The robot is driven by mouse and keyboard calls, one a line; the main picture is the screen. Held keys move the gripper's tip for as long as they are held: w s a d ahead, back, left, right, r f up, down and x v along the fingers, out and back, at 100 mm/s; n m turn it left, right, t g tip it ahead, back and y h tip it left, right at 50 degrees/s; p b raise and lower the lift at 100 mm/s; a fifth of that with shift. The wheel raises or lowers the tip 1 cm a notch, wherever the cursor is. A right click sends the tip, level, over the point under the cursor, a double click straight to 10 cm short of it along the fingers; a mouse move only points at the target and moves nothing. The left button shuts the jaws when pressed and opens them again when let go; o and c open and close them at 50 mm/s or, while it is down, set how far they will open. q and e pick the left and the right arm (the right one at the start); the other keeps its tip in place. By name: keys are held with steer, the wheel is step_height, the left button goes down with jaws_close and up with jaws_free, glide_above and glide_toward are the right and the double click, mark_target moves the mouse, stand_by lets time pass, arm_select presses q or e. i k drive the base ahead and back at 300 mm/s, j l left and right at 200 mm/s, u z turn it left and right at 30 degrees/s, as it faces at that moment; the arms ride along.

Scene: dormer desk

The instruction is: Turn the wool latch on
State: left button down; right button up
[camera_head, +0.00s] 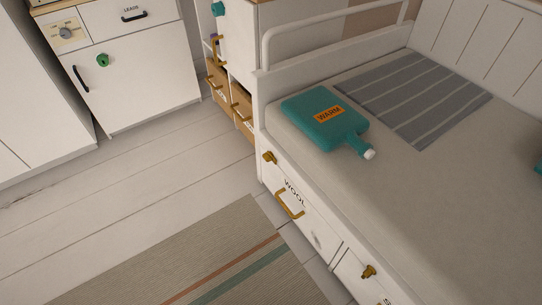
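The wool drawer (308,222) is in the front of the bed base, with the word WOOL on its white face and a brass pull handle (290,206). A small brass latch (269,157) sits at its upper left corner. Its exact turn position is too small to tell. The drawer looks shut. Neither of my grippers shows in the head view.
A second drawer with a brass latch (369,271) is further right along the bed base. A teal bottle (323,117) labelled WARM and a grey striped cloth (415,96) lie on the mattress. White cabinets stand at the back left. A striped rug (205,268) lies on open floor.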

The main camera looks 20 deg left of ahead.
mark_target(266, 157)
steer(key=j+z, duration=0.15)
steer(key=z, duration=0.2)
steer(key=j+z, duration=0.5)
steer(key=j, duration=0.45)
steer(key=j+z, duration=0.2)
steer(key=j, duration=0.4)
steer(key=k+j+z, duration=0.2)
steer(key=j, duration=0.4)
steer(key=k+j, duration=0.1)
steer(key=j, duration=0.85)
steer(key=k+j, duration=0.15)
steer(key=j, duration=0.35)
steer(key=k+j, duration=0.1)
steer(key=j, duration=0.4)
steer(key=z, duration=0.05)
